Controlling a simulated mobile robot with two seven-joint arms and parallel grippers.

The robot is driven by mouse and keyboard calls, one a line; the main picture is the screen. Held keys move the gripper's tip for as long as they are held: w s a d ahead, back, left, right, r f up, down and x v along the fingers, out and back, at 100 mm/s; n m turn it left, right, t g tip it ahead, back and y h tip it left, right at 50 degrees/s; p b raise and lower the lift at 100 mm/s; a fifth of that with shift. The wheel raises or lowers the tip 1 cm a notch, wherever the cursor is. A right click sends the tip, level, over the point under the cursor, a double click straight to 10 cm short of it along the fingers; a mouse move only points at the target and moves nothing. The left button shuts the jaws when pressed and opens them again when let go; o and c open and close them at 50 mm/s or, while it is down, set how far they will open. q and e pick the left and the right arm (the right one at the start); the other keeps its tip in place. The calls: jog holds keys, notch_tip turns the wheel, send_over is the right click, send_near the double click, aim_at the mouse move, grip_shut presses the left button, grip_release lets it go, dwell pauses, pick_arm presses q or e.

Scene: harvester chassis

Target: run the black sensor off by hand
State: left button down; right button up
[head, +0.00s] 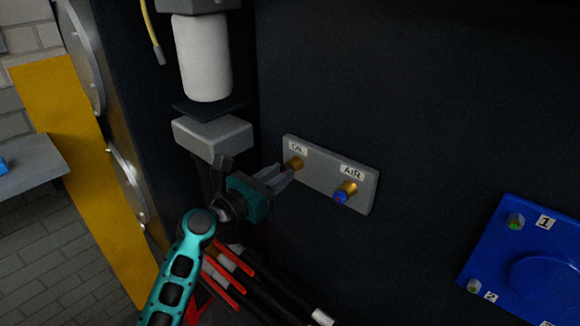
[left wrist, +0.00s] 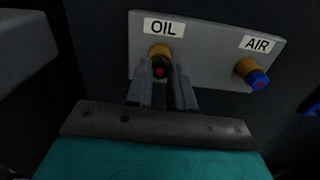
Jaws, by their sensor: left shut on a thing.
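The black sensor (left wrist: 160,68), with a red dot on its end, sits at the brass OIL port (left wrist: 159,51) on the grey plate (left wrist: 200,75). My left gripper (head: 286,172) reaches in from the left and is shut on the black sensor, one finger on each side of it. The sensor still lines up with the port; I cannot tell how far it is threaded in. In the head view the fingers hide most of it. My right gripper is in neither view.
A blue sensor (head: 340,197) sits on the brass AIR port (head: 349,187), right of the OIL port. A white filter (head: 204,58) and grey block (head: 213,137) stand above my left wrist. Hoses with red stripes (head: 235,262) run below. A blue numbered panel (head: 490,250) is at right.

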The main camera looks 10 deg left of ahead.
pick_arm(q)
jog(key=c, duration=0.9)
grip_release()
jog(key=shift+c, duration=0.5)
jog(key=shift+c, duration=0.6)
jog(key=shift+s, duration=0.1)
jog(key=shift+v, duration=1.05)
